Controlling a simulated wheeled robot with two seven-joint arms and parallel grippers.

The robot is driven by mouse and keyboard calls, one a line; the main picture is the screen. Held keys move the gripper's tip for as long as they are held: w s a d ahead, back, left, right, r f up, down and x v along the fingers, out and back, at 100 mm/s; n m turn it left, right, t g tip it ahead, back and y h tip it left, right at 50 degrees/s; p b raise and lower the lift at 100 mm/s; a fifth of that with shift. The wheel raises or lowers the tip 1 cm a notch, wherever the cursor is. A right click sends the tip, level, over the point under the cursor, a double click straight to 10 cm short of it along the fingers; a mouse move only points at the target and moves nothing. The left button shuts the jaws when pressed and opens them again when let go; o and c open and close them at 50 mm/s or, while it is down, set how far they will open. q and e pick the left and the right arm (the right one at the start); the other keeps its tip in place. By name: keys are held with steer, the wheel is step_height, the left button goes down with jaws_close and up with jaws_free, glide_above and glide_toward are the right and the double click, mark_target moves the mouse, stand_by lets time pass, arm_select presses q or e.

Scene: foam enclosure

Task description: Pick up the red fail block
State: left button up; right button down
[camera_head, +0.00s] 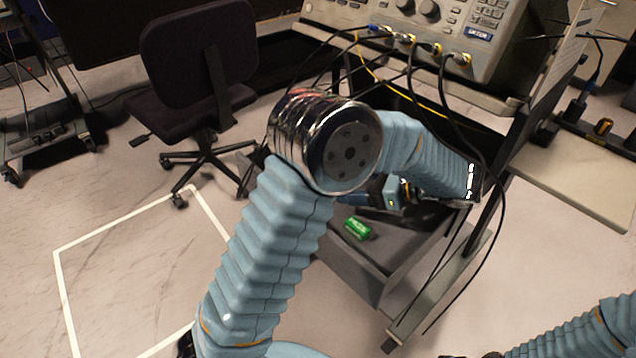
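I see no red block in the head view. A small green block (357,228) with pale lettering lies on the grey surface of a low dark box or cart (385,248) under the bench. My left arm rises from the bottom, bends at a shiny round elbow and runs right. Its gripper (378,194) appears just above and behind the green block, apart from it in the picture. The elbow and sleeve hide much of it, so its fingers are unclear.
A bench instrument (440,30) with knobs and hanging black and yellow cables stands above. A dark office chair (200,70) is at the upper left. A white-taped outline (120,222) marks clear floor at the left. A pale board (585,180) sits at the right.

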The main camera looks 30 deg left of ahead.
arm_select(q)
steer(key=x, duration=0.4)
steer(key=shift+a+f, duration=0.1)
steer(key=shift+a, duration=0.1)
steer(key=shift+s+b+x, duration=0.15)
steer(key=shift+s+x, duration=0.05)
steer(key=shift+x, duration=1.15)
steer(key=shift+s+b+x, duration=0.15)
steer(key=shift+s+x, duration=0.1)
steer(key=shift+x, duration=1.15)
jaws_close()
